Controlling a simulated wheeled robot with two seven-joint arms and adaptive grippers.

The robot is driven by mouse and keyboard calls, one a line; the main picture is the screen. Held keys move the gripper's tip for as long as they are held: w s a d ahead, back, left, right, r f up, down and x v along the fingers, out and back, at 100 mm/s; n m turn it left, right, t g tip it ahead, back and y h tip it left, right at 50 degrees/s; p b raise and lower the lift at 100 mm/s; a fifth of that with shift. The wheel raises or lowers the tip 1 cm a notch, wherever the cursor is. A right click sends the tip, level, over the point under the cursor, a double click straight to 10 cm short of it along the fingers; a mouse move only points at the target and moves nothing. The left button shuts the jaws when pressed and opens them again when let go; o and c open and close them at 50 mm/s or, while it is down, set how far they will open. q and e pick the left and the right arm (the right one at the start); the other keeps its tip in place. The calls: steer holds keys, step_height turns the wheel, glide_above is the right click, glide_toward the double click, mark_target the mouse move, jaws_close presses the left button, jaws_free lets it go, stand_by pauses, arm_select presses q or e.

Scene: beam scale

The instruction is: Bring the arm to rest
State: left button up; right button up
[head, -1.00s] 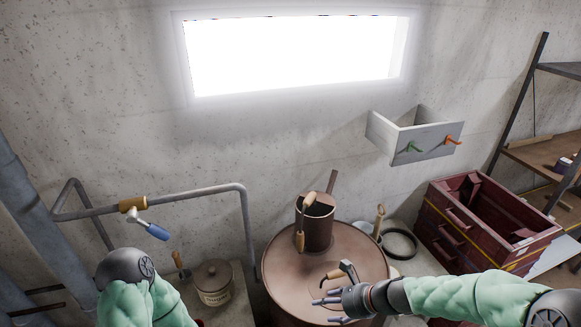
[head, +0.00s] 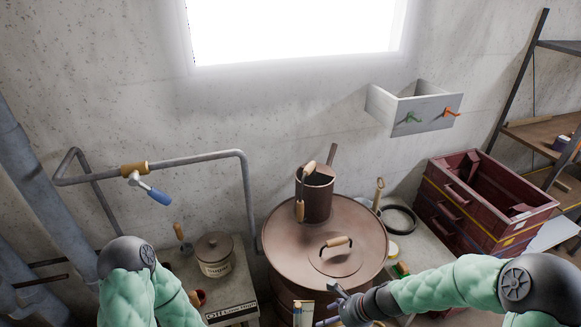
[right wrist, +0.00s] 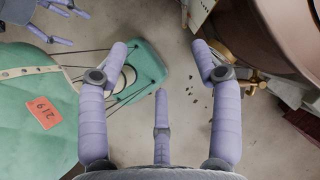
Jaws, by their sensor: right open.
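My right arm comes in from the right in the head view. Its gripper (head: 330,306) is partly cut off by the bottom edge, in front of the brown drum (head: 285,255). In the right wrist view its fingers (right wrist: 160,80) are spread apart with nothing between them, over a grey floor. My left arm (head: 140,285) hangs down at the lower left of the head view, its gripper out of that frame. Purple fingers, seemingly of my left gripper (right wrist: 40,22), show cropped at the top left of the right wrist view.
The drum carries a lid handle (head: 336,242) and a brown can (head: 314,200). A lidded pot (head: 214,257) stands on a block to its left. Dark red crates (head: 440,205) stand at right. A pipe (head: 200,158) with a blue-handled valve (head: 158,196) runs along the wall.

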steer(key=s+f+n+b, duration=0.4)
steer(key=f+n+b, duration=0.1)
steer(key=f, duration=0.7)
steer(key=s+a+f+n+g+h+b, duration=0.1)
steer(key=s+f+n+b, duration=0.3)
steer(key=f, duration=0.9)
steer(key=s+a+f+n+g+h+b, duration=0.1)
steer(key=s+f+n+b, duration=0.4)
steer(key=f+b, duration=0.5)
step_height(320, 180, down, 2)
steer(key=shift+f+n+b, duration=0.15)
steer(key=shift+n+b, duration=0.2)
steer(key=shift+n, duration=0.85)
